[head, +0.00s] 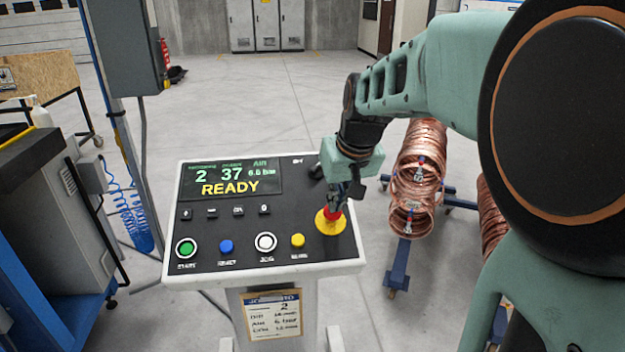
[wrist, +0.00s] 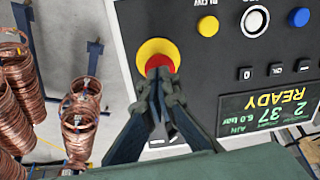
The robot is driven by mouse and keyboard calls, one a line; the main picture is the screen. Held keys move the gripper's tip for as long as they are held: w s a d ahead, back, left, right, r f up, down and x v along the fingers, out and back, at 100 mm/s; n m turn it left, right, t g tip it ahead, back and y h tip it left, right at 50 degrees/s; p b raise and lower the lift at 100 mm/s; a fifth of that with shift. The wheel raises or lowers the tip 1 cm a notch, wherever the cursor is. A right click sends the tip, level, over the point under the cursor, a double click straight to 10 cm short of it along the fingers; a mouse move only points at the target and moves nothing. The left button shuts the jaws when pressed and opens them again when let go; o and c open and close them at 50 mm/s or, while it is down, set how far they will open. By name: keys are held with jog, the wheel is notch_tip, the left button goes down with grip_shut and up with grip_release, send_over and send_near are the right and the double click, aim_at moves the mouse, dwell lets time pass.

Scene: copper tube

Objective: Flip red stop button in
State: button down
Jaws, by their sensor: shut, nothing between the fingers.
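The red stop button (wrist: 158,63) sits on a round yellow base (head: 331,227) at the right end of the control panel (head: 345,265). My gripper (head: 338,203) is over the button, pointing down, with its fingers shut and nothing between them. In the wrist view the shut fingertips (wrist: 160,76) overlap the near edge of the red button. I cannot tell whether they touch it. The gripper hides part of the button in both views. The panel display (head: 230,180) reads READY.
Green (head: 186,247), blue (head: 226,246), white (head: 265,242) and yellow (head: 298,240) buttons line the panel's front. Copper tube coils (head: 420,165) lie on a blue stand to the right. A grey machine (head: 60,190) stands at the left.

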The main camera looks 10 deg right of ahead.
aim_at(332, 215)
jog(key=shift+b+x, duration=0.9)
jog(key=shift+x, duration=0.25)
jog(key=shift+s, duration=0.25)
jog(key=shift+f, duration=0.15)
